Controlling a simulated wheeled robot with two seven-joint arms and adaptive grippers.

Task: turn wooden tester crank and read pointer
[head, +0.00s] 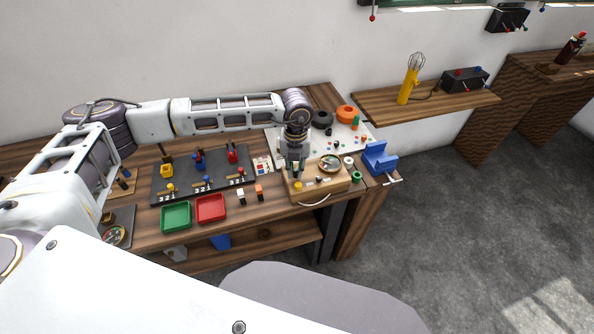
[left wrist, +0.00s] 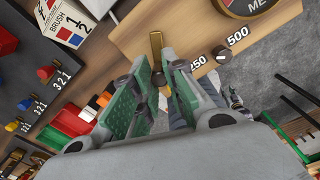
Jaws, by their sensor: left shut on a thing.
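The wooden tester (head: 338,186) stands near the right end of the bench. Its round meter (head: 330,164) faces up, but the pointer is too small to read. In the left wrist view the tester's board (left wrist: 200,35) shows dark knobs marked 250 and 500, and the meter (left wrist: 250,5) is cut off by the top edge. My left gripper (head: 294,170) points down over the tester's left part. In the left wrist view it (left wrist: 157,80) is shut on the brass crank (left wrist: 156,45), whose lower part is partly hidden between the fingers. My right gripper is not in view.
A dark board (head: 205,181) with several small coloured dynamos lies to the left. A green tray (head: 175,216) and a red tray (head: 211,207) sit in front of it. A blue vise-like block (head: 378,160) stands right of the tester. A white mat (head: 350,133) with small parts lies behind.

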